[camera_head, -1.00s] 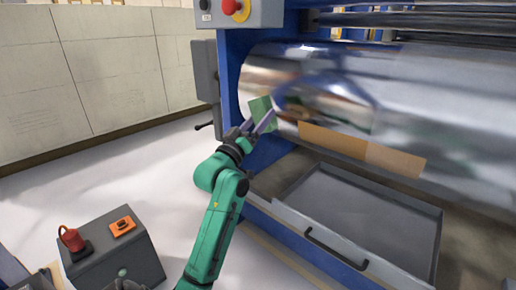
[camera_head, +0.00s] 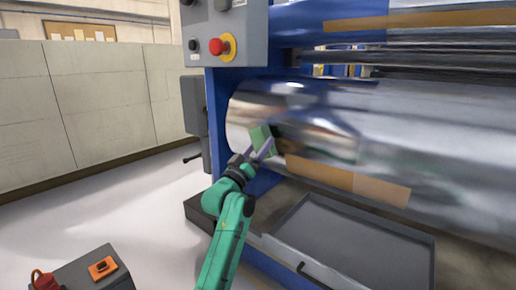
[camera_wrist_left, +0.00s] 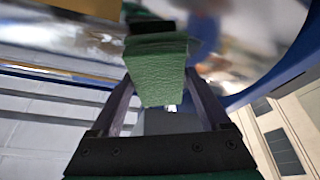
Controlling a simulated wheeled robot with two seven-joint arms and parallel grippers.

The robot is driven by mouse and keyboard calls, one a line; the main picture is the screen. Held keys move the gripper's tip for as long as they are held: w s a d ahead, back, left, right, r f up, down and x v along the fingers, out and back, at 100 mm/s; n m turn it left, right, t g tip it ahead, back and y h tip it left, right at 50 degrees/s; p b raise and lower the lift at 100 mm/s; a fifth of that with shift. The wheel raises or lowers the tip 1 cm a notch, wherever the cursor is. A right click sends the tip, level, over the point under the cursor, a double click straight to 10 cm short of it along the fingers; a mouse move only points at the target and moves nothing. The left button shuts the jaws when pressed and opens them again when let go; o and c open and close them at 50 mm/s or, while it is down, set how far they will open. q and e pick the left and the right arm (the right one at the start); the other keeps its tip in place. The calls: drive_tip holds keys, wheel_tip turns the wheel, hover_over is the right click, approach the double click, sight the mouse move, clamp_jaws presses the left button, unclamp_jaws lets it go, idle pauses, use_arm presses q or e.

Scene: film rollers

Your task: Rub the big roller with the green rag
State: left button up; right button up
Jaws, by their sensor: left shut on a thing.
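The big roller (camera_head: 400,135) is a large shiny metal cylinder lying across the right of the head view, with blurred reflections on it. The green rag (camera_head: 263,139) is at the roller's left end. My left gripper (camera_head: 266,152) is shut on the rag and holds it up against or very close to the roller face; exact contact cannot be told. In the left wrist view the rag (camera_wrist_left: 158,78) sits between the two fingers, with the shiny roller (camera_wrist_left: 85,38) beyond it. My right gripper is not in view.
A blue frame with a grey control box (camera_head: 228,25) and red button (camera_head: 217,46) stands at the roller's left. A grey tray (camera_head: 350,245) lies below the roller. A grey case with an orange switch (camera_head: 102,268) is at the lower left. Clear floor lies left.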

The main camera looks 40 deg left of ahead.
use_arm(q)
drive_tip(key=shift+w+p, duration=0.35)
drive_tip(key=shift+w, duration=0.75)
